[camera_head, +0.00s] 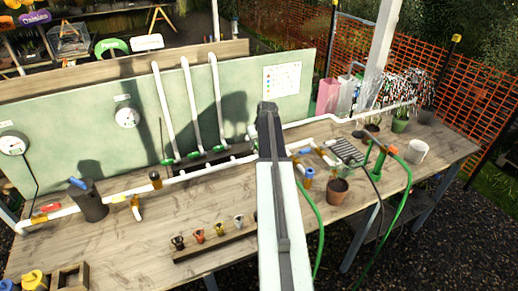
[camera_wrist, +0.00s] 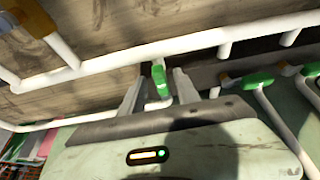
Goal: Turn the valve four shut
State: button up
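In the wrist view, a green valve handle (camera_wrist: 159,73) on a white pipe stands between the two grey fingers of my gripper (camera_wrist: 158,78). The fingers are apart, with a visible gap on each side of the handle. Two more green handles show to the right, one nearer (camera_wrist: 257,80) and one at the edge (camera_wrist: 312,68). In the head view, three green valves, left (camera_head: 167,161), middle (camera_head: 193,155) and right (camera_head: 221,147), sit at the feet of upright white pipes. My arm hides the valve at my gripper and the fingertips there. I see no readable valve numbers.
A long white pipe (camera_head: 120,187) runs along the wooden bench (camera_head: 130,235) in front of the valves. A green panel (camera_head: 90,140) with gauges stands behind. A rack of small coloured handles (camera_head: 215,240) and a brown pot (camera_head: 337,191) stand nearer.

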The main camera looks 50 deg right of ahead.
jog(key=shift+r, duration=0.1)
jog(key=shift+c, duration=0.4)
grip_shut()
dwell(0.8)
jog(key=shift+d, duration=0.3)
jog(key=shift+s, duration=0.15)
